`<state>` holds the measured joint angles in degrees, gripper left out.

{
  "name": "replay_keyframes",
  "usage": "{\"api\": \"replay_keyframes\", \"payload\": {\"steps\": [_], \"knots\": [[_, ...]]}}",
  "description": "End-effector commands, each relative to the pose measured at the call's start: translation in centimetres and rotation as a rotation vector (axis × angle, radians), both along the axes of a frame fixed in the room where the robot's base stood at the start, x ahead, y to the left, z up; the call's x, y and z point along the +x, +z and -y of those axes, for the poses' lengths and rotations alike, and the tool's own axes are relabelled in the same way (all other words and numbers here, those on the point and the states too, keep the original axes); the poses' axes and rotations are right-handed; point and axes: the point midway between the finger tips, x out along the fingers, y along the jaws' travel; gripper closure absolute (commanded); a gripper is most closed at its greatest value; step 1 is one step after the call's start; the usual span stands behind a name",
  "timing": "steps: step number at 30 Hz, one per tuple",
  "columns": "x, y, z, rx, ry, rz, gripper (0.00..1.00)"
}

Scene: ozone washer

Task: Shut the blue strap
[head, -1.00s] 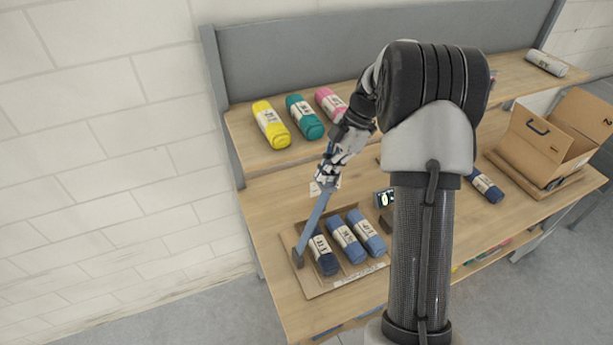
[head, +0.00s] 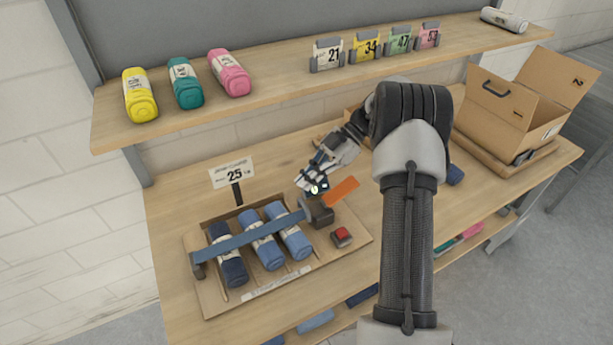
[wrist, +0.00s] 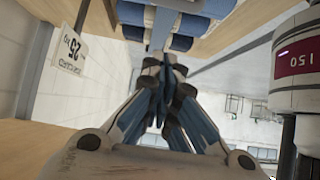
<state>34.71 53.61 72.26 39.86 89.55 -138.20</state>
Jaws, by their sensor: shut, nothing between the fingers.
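The blue strap (head: 250,236) lies flat across three blue rolls (head: 263,250) in a shallow cardboard tray (head: 210,300). Its left end is at a small dark post (head: 197,262); its right end meets a dark block (head: 319,212), though I cannot tell whether it is latched. My gripper (head: 313,187) is just above and behind that block, shut with nothing held. In the wrist view my shut fingers (wrist: 165,92) fill the middle, with blue rolls (wrist: 180,25) beyond at the top. Whether the fingers touch the strap is unclear.
A red button (head: 341,236) and an orange strip (head: 341,191) are near the block. A "25" sign (head: 233,175) stands behind the tray. The shelf (head: 270,77) above holds coloured rolls and number cards. An open cardboard box (head: 510,112) is at right.

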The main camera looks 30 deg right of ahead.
Motion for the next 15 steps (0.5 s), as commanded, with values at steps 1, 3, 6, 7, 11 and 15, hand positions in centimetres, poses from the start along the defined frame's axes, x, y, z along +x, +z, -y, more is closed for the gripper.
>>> {"api": "replay_keyframes", "payload": {"steps": [1, 3, 6, 7, 11, 15], "knots": [[0.0, -1.9, 0.2, 0.0, 0.0, -0.001, 1.0], [0.0, -3.2, 0.5, 0.0, 0.001, -0.001, 1.0], [0.0, -4.8, 0.8, 0.0, 0.001, 0.0, 1.0], [0.0, -5.2, 0.8, 0.0, 0.001, 0.0, 1.0], [0.0, -6.4, 1.1, 0.0, 0.001, 0.001, 1.0], [0.0, -7.1, 1.1, -0.001, 0.001, 0.001, 1.0]]}}
